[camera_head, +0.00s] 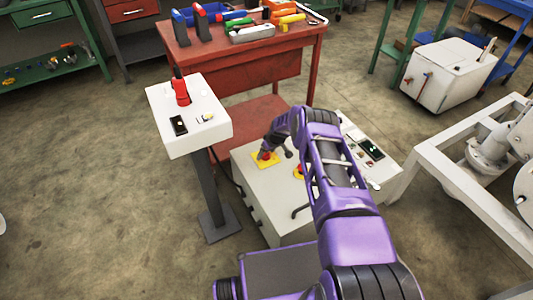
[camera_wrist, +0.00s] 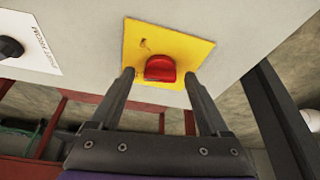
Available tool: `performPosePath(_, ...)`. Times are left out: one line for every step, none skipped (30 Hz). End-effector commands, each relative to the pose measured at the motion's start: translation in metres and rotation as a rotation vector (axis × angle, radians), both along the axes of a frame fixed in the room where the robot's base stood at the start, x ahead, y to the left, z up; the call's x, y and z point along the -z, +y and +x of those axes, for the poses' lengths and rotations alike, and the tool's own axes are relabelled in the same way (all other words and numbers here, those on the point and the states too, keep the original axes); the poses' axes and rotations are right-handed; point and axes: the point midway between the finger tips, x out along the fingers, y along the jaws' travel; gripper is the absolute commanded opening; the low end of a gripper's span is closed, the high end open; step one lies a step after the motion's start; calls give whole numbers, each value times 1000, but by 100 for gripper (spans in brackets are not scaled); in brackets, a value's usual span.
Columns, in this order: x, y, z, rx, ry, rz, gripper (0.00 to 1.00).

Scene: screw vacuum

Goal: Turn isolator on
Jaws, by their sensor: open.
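The isolator is a red knob (camera_wrist: 160,68) on a yellow plate (camera_wrist: 191,50), set on a pale panel, in the wrist view. In the head view the yellow plate (camera_head: 257,161) is on the top of the white cabinet (camera_head: 246,182), partly hidden by my gripper (camera_head: 268,152). In the wrist view my gripper (camera_wrist: 157,80) is open, with one dark finger at each side of the red knob. I cannot tell whether the fingers touch the knob.
A black knob (camera_wrist: 11,47) with a white label is left of the plate. A white pedestal box (camera_head: 190,125) with a red handled device (camera_head: 180,90) stands left of the cabinet. A red workbench (camera_head: 245,60) with tools stands behind. Open floor lies at left.

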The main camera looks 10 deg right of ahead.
Motion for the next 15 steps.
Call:
performPosePath(0,0,0,0,0,0,76)
performPosePath(0,0,0,0,0,0,71)
performPosePath(0,0,0,0,0,0,64)
performPosePath(0,0,0,0,0,0,58)
performPosePath(0,0,0,0,0,0,53)
performPosePath(0,0,0,0,0,0,46)
performPosePath(0,0,0,0,0,0,40)
performPosePath(0,0,0,0,0,0,35)
performPosePath(0,0,0,0,0,0,28)
performPosePath(0,0,0,0,0,0,22)
performPosePath(0,0,0,0,0,0,17)
performPosePath(0,0,0,0,0,0,10)
performPosePath(0,0,0,0,0,0,4)
performPosePath(0,0,0,0,0,0,0)
performPosePath(0,0,0,0,0,0,0)
